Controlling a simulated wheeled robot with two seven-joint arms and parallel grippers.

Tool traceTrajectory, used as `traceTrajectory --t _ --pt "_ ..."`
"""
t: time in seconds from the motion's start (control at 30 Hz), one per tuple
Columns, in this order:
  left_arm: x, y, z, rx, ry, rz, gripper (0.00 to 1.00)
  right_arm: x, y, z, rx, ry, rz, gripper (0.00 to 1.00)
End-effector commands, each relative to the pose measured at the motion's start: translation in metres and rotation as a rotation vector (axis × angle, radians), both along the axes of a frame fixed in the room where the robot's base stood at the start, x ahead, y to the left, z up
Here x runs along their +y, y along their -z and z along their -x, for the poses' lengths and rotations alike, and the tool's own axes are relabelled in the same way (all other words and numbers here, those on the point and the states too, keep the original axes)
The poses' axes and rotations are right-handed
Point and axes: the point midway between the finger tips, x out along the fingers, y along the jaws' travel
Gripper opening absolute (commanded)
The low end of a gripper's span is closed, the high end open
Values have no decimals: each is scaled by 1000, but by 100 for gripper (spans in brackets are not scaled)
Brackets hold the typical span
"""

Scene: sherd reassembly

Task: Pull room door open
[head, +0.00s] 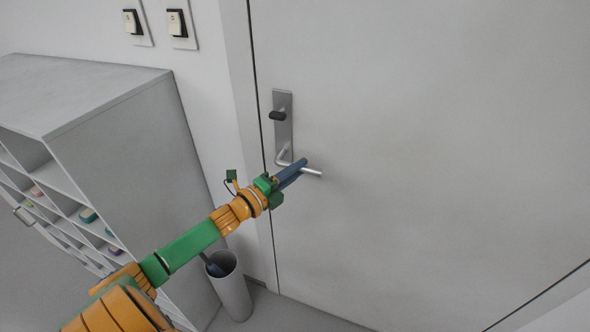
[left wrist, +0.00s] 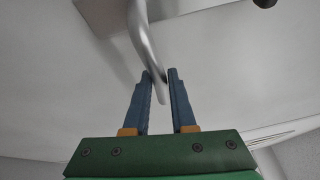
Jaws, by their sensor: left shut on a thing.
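The room door (head: 430,150) is a large pale grey panel filling the right of the head view. It looks shut in its frame, with a thin dark gap down its left edge. A metal plate (head: 283,125) on it bears a dark knob (head: 278,115) and a silver lever handle (head: 313,172). My left gripper (head: 301,163) is at the lever, its blue fingers shut on it. In the left wrist view the lever (left wrist: 142,40) runs between the fingertips (left wrist: 160,74). The fingers hide the lever's middle in the head view. My right gripper is out of view.
A grey cabinet (head: 125,150) with open compartments holding small coloured objects stands on the left. A pale cylindrical bin (head: 233,290) stands on the floor near the door's left edge, below my left arm. Two switches (head: 177,24) are on the wall.

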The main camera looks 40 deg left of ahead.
Motion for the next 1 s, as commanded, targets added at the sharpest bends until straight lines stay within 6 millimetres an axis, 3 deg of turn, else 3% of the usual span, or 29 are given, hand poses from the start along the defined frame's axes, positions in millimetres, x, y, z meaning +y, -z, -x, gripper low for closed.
traceTrajectory --t 0.03,1.0 --pt "2 -12 -2 -26 -2 -10 0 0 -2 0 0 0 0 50" --pt "1 -5 -3 -3 3 -116 0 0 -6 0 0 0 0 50"
